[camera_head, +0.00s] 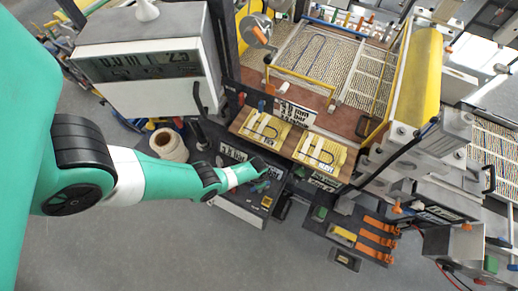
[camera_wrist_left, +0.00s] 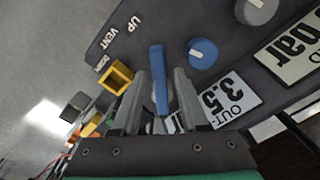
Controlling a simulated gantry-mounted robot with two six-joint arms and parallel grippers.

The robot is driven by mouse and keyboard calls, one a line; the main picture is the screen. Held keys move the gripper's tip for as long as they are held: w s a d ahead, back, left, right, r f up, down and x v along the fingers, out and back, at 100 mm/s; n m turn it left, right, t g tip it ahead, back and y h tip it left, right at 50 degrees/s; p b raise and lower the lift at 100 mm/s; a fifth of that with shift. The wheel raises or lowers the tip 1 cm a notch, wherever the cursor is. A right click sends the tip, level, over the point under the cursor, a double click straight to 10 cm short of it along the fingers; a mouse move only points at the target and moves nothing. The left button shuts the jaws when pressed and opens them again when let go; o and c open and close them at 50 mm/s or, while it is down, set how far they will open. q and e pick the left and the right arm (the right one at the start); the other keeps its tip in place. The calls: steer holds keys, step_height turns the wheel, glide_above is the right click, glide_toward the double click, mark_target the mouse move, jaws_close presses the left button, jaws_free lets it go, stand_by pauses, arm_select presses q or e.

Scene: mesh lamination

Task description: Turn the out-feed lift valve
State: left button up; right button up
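In the left wrist view, a blue lever (camera_wrist_left: 159,78) stands on a dark panel beside the printed words UP, VENT and DOWN. My left gripper (camera_wrist_left: 161,76) has one finger on each side of this lever. The fingers look apart, with narrow gaps to the lever; contact cannot be made out clearly. A label (camera_wrist_left: 229,100) reading OUT and 3.5 lies to the right. In the head view, my left gripper (camera_head: 256,167) is at the small control panel below the machine, and the lever is too small to make out. My right gripper is not in view.
A blue round knob (camera_wrist_left: 202,53) sits close right of the lever, and a yellow square frame (camera_wrist_left: 116,77) close left. A grey knob (camera_wrist_left: 257,10) is farther right. Two yellow trays, one of them the left tray (camera_head: 264,129), lie above the panel. Open floor lies below.

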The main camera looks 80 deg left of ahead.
arm_select(q)
jaws_close()
stand_by(1.2)
